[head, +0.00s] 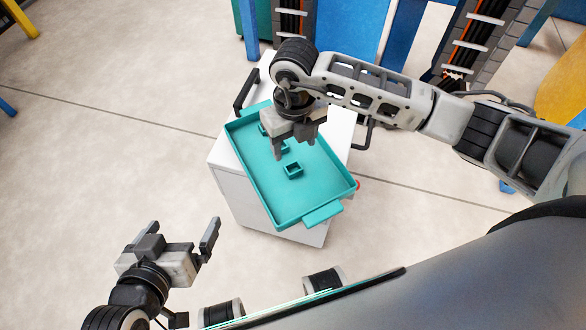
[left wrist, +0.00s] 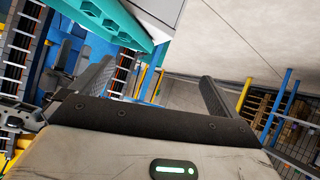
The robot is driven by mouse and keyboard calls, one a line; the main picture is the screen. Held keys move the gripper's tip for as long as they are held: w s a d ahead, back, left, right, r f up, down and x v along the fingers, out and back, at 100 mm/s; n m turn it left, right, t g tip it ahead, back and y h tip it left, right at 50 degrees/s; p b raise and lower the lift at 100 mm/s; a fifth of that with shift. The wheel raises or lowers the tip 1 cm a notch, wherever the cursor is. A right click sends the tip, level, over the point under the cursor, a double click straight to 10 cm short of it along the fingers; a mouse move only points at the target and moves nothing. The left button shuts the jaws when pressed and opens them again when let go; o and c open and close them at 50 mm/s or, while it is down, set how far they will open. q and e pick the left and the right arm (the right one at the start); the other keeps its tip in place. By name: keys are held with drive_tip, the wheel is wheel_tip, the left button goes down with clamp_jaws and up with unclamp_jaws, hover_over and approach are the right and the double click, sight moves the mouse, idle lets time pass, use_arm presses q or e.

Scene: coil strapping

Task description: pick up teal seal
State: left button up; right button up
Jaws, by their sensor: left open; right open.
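Several small teal seals lie in a teal tray (head: 318,192). One square, open-centred seal (head: 293,170) lies near the tray's middle. A second seal (head: 285,148) shows beside the right gripper, and another (head: 262,129) is partly hidden by it. My right gripper (head: 296,150) points down over the tray, open; I cannot tell its exact height above the seals. My left gripper (head: 212,240) is open and empty, to the left of the cart and away from the tray. Its two fingers also show in the left wrist view (left wrist: 155,90), with nothing between them.
The tray sits on a white cart (head: 232,190) with a dark handle (head: 245,92) at its far left. Blue structures (head: 345,25) and dark racks with orange strips (head: 470,40) stand behind. The floor left of the cart is clear.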

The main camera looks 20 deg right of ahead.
sight(294, 165)
wheel_tip(294, 165, down, 4)
drive_tip(key=shift+b, duration=0.3)
wheel_tip(294, 165, down, 5)
drive_tip(key=shift+f+b, duration=0.1)
drive_tip(key=shift+b, duration=0.5)
use_arm(q)
drive_tip(key=f, duration=0.2)
drive_tip(key=w+f, duration=0.1)
drive_tip(key=shift+d+f+g, duration=0.3)
drive_tip(key=shift+d+f, duration=0.05)
drive_tip(key=shift+d, duration=0.05)
use_arm(e)
drive_tip(key=c, duration=1.1)
